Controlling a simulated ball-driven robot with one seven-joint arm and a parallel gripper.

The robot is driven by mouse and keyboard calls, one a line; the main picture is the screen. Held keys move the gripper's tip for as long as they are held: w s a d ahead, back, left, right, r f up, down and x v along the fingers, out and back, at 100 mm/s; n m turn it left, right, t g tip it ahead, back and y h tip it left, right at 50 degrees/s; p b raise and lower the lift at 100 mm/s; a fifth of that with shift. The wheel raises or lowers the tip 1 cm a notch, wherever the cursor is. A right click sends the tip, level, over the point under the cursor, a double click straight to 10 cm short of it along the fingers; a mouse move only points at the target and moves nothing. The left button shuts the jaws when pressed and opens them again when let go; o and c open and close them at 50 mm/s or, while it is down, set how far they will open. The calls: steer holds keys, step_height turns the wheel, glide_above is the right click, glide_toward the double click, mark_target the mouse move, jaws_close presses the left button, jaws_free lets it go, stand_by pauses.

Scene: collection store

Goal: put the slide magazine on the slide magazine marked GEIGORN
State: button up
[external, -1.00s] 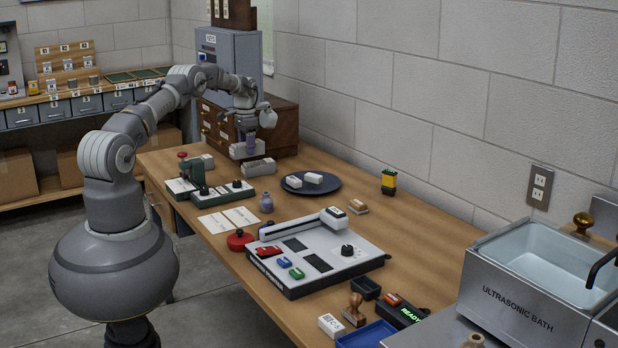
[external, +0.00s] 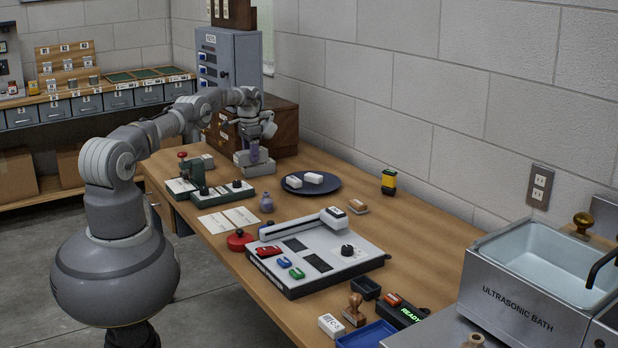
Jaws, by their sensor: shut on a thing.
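The held slide magazine (external: 246,158) is a pale grey block, level, between the fingers of my gripper (external: 258,154). My gripper points down and is shut on it. A second pale grey slide magazine (external: 260,169) lies on the table directly below, near the wooden cabinet. The held magazine appears to touch its top, roughly lined up with it; a thin gap cannot be ruled out at this size. The name GEIGORN cannot be read on the lower one. The fingers hide part of the held magazine.
A dark plate (external: 293,187) with white blocks is to the right of the magazines. A green device (external: 236,191) stands in front of them. A wooden drawer cabinet (external: 283,131) is close behind.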

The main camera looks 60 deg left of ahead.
steer(key=o, duration=1.1)
steer(key=shift+o, duration=0.2)
step_height(320, 180, up, 12)
steer(key=p, duration=0.7)
